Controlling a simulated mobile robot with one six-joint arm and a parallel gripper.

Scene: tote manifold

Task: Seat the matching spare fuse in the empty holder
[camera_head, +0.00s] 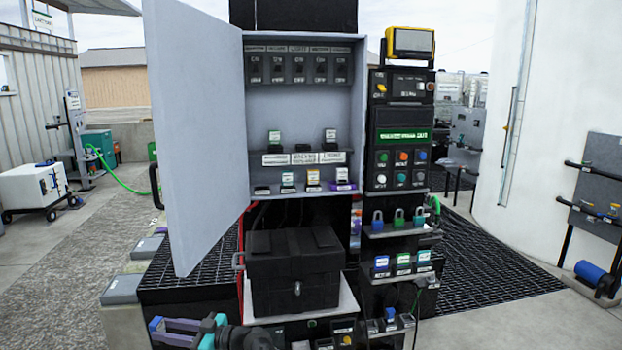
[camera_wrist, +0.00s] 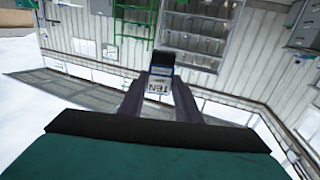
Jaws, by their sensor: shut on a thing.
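The grey cabinet (camera_head: 303,105) stands with its door (camera_head: 200,130) swung open to the left. Its upper fuse row has upright fuses at left (camera_head: 274,137) and right (camera_head: 330,137); the low middle holder (camera_head: 302,147) shows no fuse standing in it. In the lower row, white-topped (camera_head: 288,181) and yellowish (camera_head: 313,180) fuses stand, with another piece (camera_head: 343,183) at right; the left spot (camera_head: 262,190) looks bare. My gripper (camera_head: 160,330) is low at bottom left, away from the cabinet. In the wrist view, it is shut on a fuse (camera_wrist: 159,84) labelled "TEN", dark at its far end.
Breakers (camera_head: 298,68) line the cabinet's top. A black box (camera_head: 293,270) sits on a shelf below. A control panel (camera_head: 400,150), padlocks (camera_head: 398,218) and labelled blocks (camera_head: 402,262) stand at right. The open door bounds the cabinet's left side.

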